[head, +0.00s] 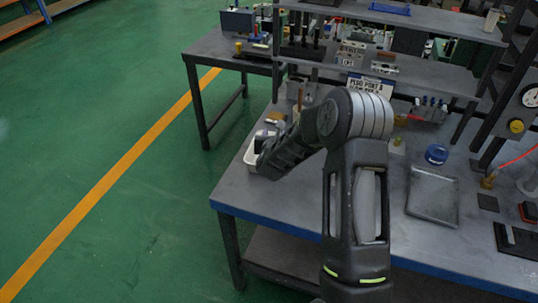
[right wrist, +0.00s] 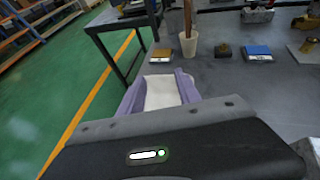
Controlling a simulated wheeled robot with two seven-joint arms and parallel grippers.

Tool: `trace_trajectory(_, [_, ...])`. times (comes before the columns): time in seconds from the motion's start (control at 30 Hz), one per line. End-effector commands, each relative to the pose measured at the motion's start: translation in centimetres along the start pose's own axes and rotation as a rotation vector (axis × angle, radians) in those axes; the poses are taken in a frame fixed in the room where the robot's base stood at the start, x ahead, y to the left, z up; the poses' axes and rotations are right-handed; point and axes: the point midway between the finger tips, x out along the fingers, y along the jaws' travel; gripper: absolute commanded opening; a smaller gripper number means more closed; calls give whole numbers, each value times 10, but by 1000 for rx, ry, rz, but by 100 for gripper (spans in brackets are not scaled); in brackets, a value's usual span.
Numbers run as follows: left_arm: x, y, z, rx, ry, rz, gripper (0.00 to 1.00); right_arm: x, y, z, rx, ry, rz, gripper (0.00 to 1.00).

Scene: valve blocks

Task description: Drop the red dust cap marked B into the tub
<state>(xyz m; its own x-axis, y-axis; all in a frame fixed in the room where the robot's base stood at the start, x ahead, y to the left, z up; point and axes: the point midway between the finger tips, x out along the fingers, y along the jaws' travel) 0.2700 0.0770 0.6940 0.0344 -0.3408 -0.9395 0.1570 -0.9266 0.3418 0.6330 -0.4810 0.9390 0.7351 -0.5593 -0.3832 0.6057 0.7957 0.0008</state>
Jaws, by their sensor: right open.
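A white tub (head: 251,150) stands near the left edge of the bench, partly covered by my right gripper (head: 264,158). In the right wrist view the pale inside of the tub (right wrist: 163,92) shows between the two lavender fingers of the right gripper (right wrist: 158,88). The right gripper is open, tilted down at the tub, with nothing seen between its fingers. I cannot make out a red dust cap marked B in either view; the tub's near part is hidden by the gripper body. My left gripper is not in view.
Behind the tub, a white cup (right wrist: 188,45) holds a wooden handle, with small blocks beside it. A grey tray (head: 433,194) and a blue round part (head: 436,154) lie to the right. A loaded shelf (head: 425,75) stands behind. Green floor is open at left.

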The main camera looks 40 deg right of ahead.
Motion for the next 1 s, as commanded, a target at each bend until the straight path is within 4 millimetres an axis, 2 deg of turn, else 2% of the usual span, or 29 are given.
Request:
trace_trajectory(0.17, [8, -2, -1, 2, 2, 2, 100, -18, 0, -1, 0, -2, 2, 40])
trace_trajectory(0.5, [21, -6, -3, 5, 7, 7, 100, -70, 1, -1, 0, -2, 2, 40])
trace_trajectory(0.63, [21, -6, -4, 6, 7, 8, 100, -76, 0, 0, 0, -1, 1, 40])
trace_trajectory(1.0, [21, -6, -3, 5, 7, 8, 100, -76, 0, 0, 0, 0, 1, 40])
